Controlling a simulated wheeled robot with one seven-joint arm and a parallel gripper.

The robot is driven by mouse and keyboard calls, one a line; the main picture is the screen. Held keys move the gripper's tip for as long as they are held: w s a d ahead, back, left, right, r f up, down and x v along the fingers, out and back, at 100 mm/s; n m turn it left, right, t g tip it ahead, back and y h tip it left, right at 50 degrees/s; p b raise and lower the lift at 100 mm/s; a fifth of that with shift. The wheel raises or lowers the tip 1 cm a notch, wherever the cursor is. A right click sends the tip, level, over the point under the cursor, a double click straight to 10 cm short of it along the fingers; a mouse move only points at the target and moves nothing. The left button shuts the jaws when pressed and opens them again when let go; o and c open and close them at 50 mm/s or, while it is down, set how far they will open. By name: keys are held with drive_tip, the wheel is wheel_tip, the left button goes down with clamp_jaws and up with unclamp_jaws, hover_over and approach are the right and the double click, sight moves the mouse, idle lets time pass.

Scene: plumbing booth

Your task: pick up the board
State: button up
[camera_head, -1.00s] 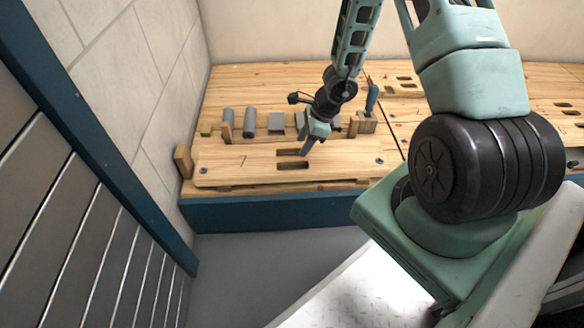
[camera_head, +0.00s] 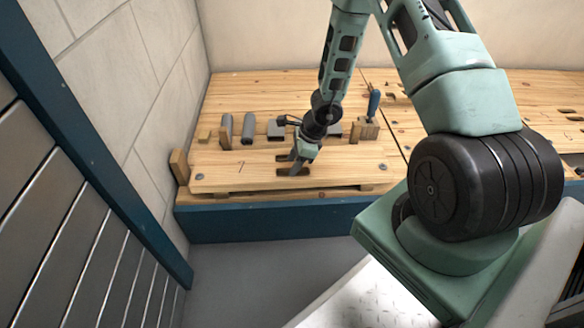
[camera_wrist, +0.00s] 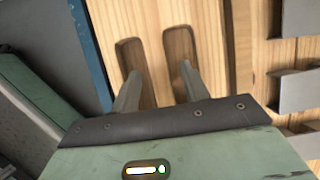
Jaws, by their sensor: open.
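The board (camera_head: 225,176) is a pale wooden plank with a "7" mark and two dark elongated slots. It lies flat along the front of the wooden bench; it also fills the middle of the wrist view (camera_wrist: 208,20). My gripper (camera_head: 294,169) points down over the slots. In the wrist view its two fingers (camera_wrist: 158,76) are spread apart and empty, one by the end of each slot, with the strip of wood between the slots lying between them. I cannot tell whether the tips are inside the slots or just above.
Grey cylinders (camera_head: 248,128), a grey block (camera_head: 275,129) and upright wooden pegs (camera_head: 355,132) stand behind the board. A blue-handled tool (camera_head: 373,104) stands in a wooden block behind right. A tiled wall (camera_head: 165,60) is close on the left.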

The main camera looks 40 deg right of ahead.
drive_tip(key=shift+f+b, duration=0.25)
drive_tip(key=shift+b, duration=0.15)
idle(0.5)
clamp_jaws()
